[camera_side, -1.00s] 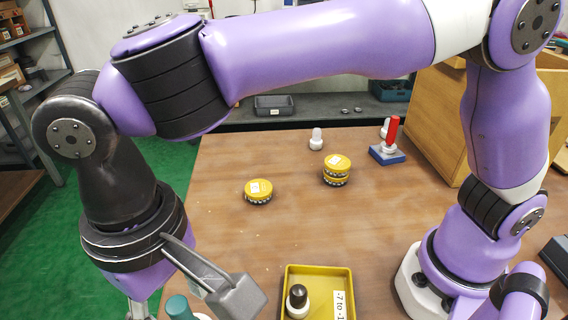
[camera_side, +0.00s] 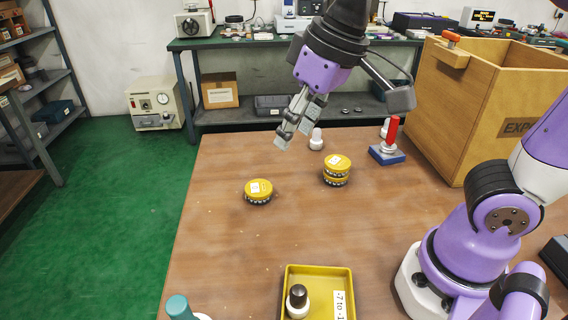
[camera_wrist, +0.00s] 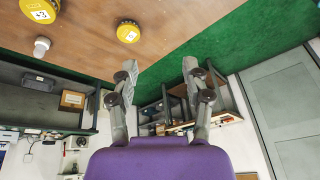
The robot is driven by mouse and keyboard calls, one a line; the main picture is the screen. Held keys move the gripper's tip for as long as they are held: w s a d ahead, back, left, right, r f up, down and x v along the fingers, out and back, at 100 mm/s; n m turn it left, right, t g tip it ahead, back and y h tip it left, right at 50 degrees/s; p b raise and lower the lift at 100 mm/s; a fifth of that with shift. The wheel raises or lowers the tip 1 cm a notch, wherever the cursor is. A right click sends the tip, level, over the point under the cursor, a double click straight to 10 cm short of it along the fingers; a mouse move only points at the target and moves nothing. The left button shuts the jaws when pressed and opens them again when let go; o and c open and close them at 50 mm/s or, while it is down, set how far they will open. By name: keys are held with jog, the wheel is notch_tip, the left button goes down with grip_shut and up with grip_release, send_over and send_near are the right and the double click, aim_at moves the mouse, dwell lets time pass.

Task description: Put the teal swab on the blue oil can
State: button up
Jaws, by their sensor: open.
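A teal-topped piece (camera_side: 178,306), perhaps the teal swab, stands at the bottom edge of the side view, partly cut off beside something white. A blue block with a red upright post (camera_side: 388,154) is at the table's back right. It is the only clearly blue thing on the table, but I cannot tell whether it is the oil can. My gripper (camera_side: 284,138) is above the table's back edge, apart from both. In the wrist view my gripper (camera_wrist: 160,70) has its two fingers apart with nothing between them.
A white knobbed piece (camera_side: 316,140) stands near my gripper. A yellow tray (camera_side: 343,281) holds a black-topped white bottle (camera_side: 298,301). A wooden crate (camera_side: 470,120) stands at right.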

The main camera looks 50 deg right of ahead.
jog(key=s+d+f+t+h, duration=0.1)
jog(key=s+d+f, duration=0.3)
jog(key=d, duration=0.3)
jog(key=shift+d+f+m+t, duration=0.2)
jog(key=shift+f+m+t, duration=0.1)
jog(key=shift+f+t, duration=0.1)
dwell(0.7)
